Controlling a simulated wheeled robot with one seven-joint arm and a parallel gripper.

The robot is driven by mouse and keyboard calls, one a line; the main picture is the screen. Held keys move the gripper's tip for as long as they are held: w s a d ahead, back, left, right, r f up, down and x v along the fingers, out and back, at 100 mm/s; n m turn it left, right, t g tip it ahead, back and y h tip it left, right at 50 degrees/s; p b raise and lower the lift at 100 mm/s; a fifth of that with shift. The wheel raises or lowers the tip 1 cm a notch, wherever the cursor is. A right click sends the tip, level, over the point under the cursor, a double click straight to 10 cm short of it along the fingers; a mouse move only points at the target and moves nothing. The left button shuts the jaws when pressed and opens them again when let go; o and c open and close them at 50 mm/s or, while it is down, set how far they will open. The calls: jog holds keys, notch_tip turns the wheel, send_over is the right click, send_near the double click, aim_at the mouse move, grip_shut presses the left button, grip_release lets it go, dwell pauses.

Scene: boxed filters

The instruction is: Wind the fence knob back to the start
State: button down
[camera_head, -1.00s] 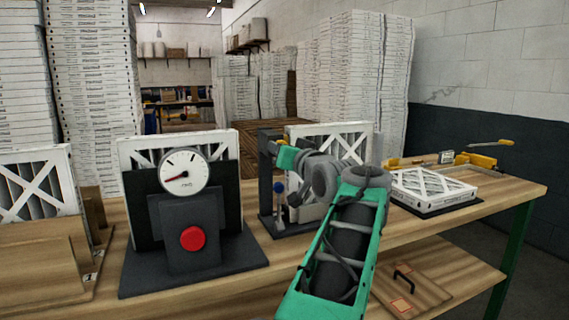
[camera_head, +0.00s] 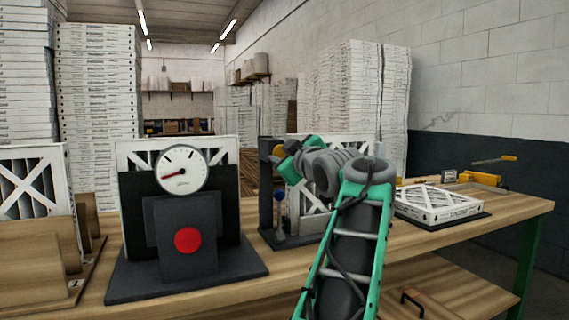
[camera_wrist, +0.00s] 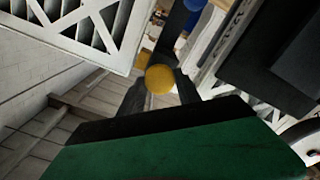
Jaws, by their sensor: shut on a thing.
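The yellow round fence knob (camera_wrist: 160,79) sits between the two dark fingers of my gripper (camera_wrist: 161,88) in the wrist view. The fingers are shut on it. In the head view a small part of the yellow knob (camera_head: 278,150) shows beside my gripper (camera_head: 281,158), at the dark upright fixture (camera_head: 267,190). A white-framed filter (camera_head: 337,142) stands upright behind my wrist and is partly hidden by it. The far side of the knob is hidden.
A dial gauge (camera_head: 183,168) with a red button (camera_head: 187,240) stands left of the fixture. A flat filter (camera_head: 438,204) and yellow clamp (camera_head: 480,178) lie right on the wooden bench (camera_head: 415,240).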

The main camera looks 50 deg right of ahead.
jog(key=shift+f+n+b, duration=0.1)
jog(key=shift+n+b, duration=1)
jog(key=shift+n, duration=1.1)
jog(key=c, duration=0.9)
grip_release()
jog(key=shift+o, duration=0.2)
jog(key=v, duration=0.7)
jog(key=shift+s+a, duration=0.15)
jog(key=shift+s, duration=0.25)
